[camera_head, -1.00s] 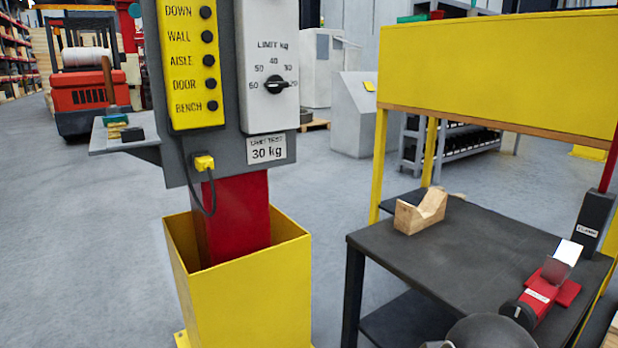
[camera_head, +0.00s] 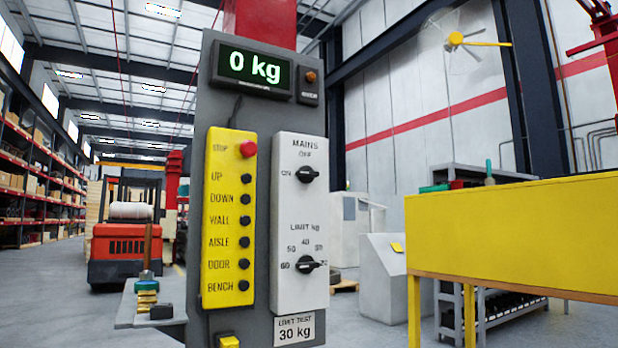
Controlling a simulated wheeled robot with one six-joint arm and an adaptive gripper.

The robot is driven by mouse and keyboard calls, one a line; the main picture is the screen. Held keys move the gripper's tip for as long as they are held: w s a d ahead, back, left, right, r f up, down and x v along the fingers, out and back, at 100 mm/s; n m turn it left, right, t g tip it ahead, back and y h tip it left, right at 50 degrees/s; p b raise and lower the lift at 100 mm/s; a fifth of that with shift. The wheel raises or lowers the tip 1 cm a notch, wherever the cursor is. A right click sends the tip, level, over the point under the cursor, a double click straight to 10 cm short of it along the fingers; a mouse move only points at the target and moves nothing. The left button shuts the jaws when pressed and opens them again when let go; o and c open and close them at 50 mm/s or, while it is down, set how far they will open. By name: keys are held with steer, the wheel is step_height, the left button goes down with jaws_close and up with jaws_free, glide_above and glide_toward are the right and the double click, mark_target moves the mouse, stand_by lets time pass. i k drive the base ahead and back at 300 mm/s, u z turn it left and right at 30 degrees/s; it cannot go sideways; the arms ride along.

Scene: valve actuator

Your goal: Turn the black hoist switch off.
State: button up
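The black MAINS rotary switch (camera_head: 307,174) is on the upper part of a white panel (camera_head: 300,215), mounted on a grey board. OFF is printed above the switch and ON to its left. Its handle lies roughly level, in line with ON. A second black knob (camera_head: 307,264), marked LIMIT kg, is lower on the same panel. The display (camera_head: 254,68) above reads 0 kg. My gripper is not in view.
A yellow button box (camera_head: 229,217) with a red stop button (camera_head: 248,149) is left of the white panel. A small grey shelf (camera_head: 150,317) juts out at lower left. A yellow panel (camera_head: 520,235) stands at right. An orange forklift (camera_head: 121,250) is behind.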

mark_target(306, 174)
steer(key=k, duration=0.5)
steer(key=u, duration=1.55)
steer(key=i, duration=1.15)
steer(key=z, duration=1.2)
